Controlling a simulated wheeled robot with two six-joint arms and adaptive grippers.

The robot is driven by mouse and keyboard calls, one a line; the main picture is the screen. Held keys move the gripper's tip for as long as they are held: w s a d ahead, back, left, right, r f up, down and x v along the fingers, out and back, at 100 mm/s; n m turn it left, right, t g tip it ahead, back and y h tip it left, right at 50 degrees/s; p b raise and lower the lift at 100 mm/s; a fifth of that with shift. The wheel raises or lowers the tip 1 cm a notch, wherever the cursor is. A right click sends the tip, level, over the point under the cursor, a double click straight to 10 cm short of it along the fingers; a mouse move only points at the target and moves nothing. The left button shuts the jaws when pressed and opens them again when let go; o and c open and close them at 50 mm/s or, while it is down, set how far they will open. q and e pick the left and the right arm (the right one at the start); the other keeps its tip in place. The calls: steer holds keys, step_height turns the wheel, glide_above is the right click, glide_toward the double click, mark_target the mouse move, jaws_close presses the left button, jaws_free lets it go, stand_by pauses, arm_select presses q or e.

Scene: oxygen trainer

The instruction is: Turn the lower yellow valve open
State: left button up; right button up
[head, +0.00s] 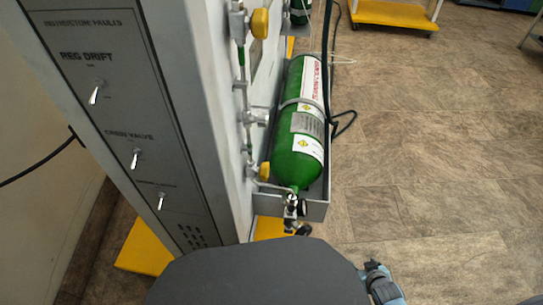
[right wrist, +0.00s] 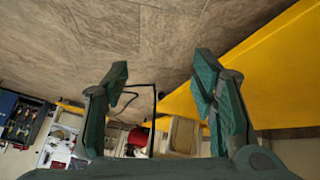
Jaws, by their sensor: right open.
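The lower yellow valve (head: 264,171) is a small yellow handle on the trainer's pipework, just left of the green cylinder's lower end in the head view. A larger upper yellow valve (head: 259,22) is near the top. My right gripper (right wrist: 160,75) is open in the right wrist view, with its two dark green fingers spread and nothing between them. A blue-grey part of my right arm shows at the bottom of the head view, below and right of the valve and well apart from it. The lower valve cannot be made out in the wrist view. My left gripper is not visible.
A green cylinder (head: 296,150) lies strapped in a grey tray (head: 319,208), with a regulator (head: 292,208) at its near end. The panel (head: 125,110) with several switches is at left. A yellow base (right wrist: 270,65) fills the wrist view's right. Floor (head: 440,150) at right is clear.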

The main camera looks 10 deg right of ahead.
steer(key=w+d+r+n+t+y, duration=0.15)
steer(key=w+r+t, duration=0.25)
steer(key=w+r, duration=0.6)
steer(key=w+d+r+n+t, duration=0.1)
steer(key=w+d+r+t, duration=0.2)
steer(key=w+r+t, duration=0.7)
steer(key=a+r+n+g+y, duration=0.2)
steer(key=a+r+y, duration=0.15)
steer(key=r, duration=0.45)
steer(key=a+r+n+g+y, duration=0.1)
steer(key=a+r+n+y, duration=0.25)
steer(key=r, duration=0.45)
steer(key=s+a+r+n+g+y, duration=0.35)
steer(key=a+g+y, duration=0.2)
steer(key=y, duration=0.25)
steer(key=g+y+b, duration=0.3)
steer(key=g, duration=0.4)
glide_toward(264, 172)
steer(key=w+x, duration=0.1)
steer(key=x, duration=0.7)
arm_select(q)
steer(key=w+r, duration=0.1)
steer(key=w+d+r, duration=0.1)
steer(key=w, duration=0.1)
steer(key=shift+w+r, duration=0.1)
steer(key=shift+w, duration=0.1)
arm_select(e)
steer(key=shift+w+d+f+n, duration=0.1)
steer(key=shift+w+f+n, duration=0.05)
steer(key=shift+f+n, duration=0.25)
